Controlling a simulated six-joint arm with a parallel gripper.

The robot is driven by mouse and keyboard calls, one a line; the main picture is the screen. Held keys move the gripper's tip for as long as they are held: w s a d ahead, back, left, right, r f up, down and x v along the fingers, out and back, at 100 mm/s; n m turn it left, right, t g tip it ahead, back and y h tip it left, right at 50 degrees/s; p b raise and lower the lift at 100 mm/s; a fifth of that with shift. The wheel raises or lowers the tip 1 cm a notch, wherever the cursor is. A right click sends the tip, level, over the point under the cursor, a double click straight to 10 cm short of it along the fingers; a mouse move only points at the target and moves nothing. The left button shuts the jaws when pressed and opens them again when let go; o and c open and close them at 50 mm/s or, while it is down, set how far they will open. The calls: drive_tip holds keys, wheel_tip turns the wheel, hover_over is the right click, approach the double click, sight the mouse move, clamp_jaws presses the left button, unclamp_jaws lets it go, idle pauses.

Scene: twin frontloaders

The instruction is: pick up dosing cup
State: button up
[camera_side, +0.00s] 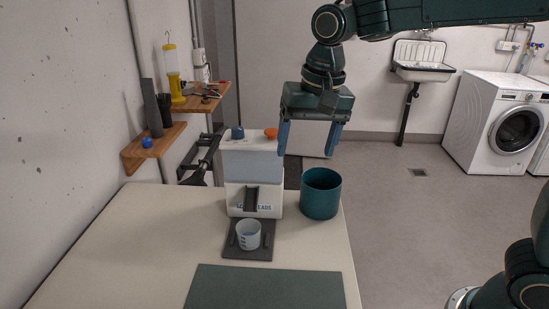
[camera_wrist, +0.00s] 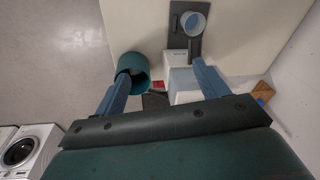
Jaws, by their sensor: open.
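The dosing cup (camera_side: 248,234) is a small white cup standing upright on a dark grey tray (camera_side: 232,250) in front of a white dispenser (camera_side: 235,198). It also shows in the wrist view (camera_wrist: 193,23), near the top, with its open mouth in sight. My gripper (camera_side: 310,154) is open and empty. It hangs pointing down, above and behind the table, higher than the cup and to its right in the side view. In the wrist view its two blue fingers (camera_wrist: 158,85) are spread wide, with the cup beyond them.
A teal bin (camera_side: 320,198) stands right of the dispenser. A blue cap (camera_side: 237,132) and an orange item (camera_side: 270,133) sit on the dispenser's top. A dark green mat (camera_side: 265,288) lies at the table's front. Wooden shelves (camera_side: 150,148) hang on the left wall.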

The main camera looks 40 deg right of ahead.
drive_tip(key=w+a+f+m+g, duration=0.1)
drive_tip(key=w+a+f+m, duration=0.2)
drive_tip(key=w+a+f, duration=0.4)
drive_tip(key=shift+w+a+g, duration=0.4)
drive_tip(key=shift+w+a, duration=0.1)
drive_tip(key=shift+a, duration=0.35)
drive_tip(key=shift+f, duration=0.15)
hover_over(248, 227)
drive_tip(key=s+a, duration=0.1)
drive_tip(key=s, duration=0.1)
drive_tip(key=shift+w+f, duration=0.15)
drive_tip(key=shift+f, duration=4.1)
drive_tip(key=shift+f, duration=0.15)
drive_tip(key=shift+a+f, duration=0.1)
drive_tip(key=shift+f, duration=2.35)
drive_tip(key=shift+c, duration=0.4)
drive_tip(key=c, duration=1)
drive_tip(key=shift+r, duration=0.1)
wheel_tip(248, 227, up, 20)
drive_tip(key=shift+f, duration=0.1)
